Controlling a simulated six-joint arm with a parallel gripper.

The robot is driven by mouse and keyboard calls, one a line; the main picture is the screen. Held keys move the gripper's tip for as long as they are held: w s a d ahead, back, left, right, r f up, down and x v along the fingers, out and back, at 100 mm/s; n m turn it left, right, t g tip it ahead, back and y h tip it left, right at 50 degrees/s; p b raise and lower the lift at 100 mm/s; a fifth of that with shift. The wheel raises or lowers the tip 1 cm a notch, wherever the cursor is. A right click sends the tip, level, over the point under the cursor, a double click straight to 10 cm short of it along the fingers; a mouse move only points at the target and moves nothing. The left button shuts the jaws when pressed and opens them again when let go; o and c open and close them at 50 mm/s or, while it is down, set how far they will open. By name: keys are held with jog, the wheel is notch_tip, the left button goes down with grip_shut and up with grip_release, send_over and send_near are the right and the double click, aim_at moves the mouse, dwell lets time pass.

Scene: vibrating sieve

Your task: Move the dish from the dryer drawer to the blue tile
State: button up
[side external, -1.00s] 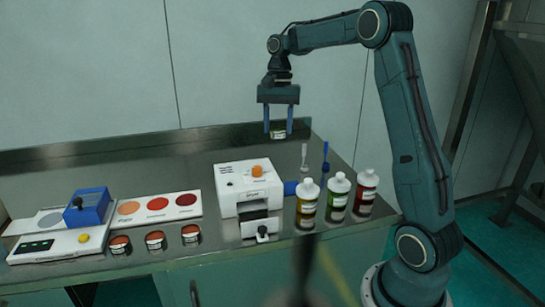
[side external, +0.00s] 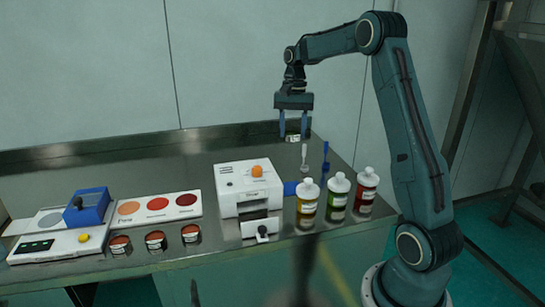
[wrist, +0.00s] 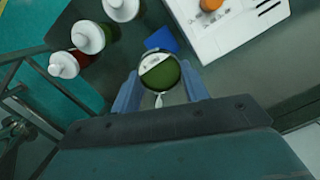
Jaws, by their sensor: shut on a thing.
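My gripper (side external: 293,122) is shut on a small round dish (side external: 292,138) and holds it in the air above the back right of the bench. In the wrist view the dish (wrist: 168,76) sits between the two blue fingers and shows green contents and a white label. The blue tile (side external: 290,188) lies flat on the bench between the white dryer and the bottles, partly hidden by them; it also shows in the wrist view (wrist: 161,40), beyond the dish. The white dryer (side external: 247,183) has an orange knob, and its drawer (side external: 262,229) is at the front.
Three white-capped bottles, yellow (side external: 308,207), green (side external: 337,201) and red (side external: 367,192), stand right of the tile. Two upright utensils (side external: 325,162) stand behind it. At left are a scale with a blue box (side external: 88,208), a colour card (side external: 158,206) and three jars (side external: 156,242).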

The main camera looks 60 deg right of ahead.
aim_at(293, 133)
notch_tip(293, 133, down, 13)
jog(key=shift+r, duration=0.1)
dwell(0.3)
jog(key=shift+f, duration=2.1)
jog(key=shift+f, duration=0.15)
jog(key=o, duration=1)
jog(key=shift+c, duration=0.2)
jog(key=r, duration=0.4)
jog(key=d+r, duration=0.1)
jog(key=r, duration=0.7)
jog(key=shift+w+d, duration=0.3)
jog(key=shift+r, duration=0.1)
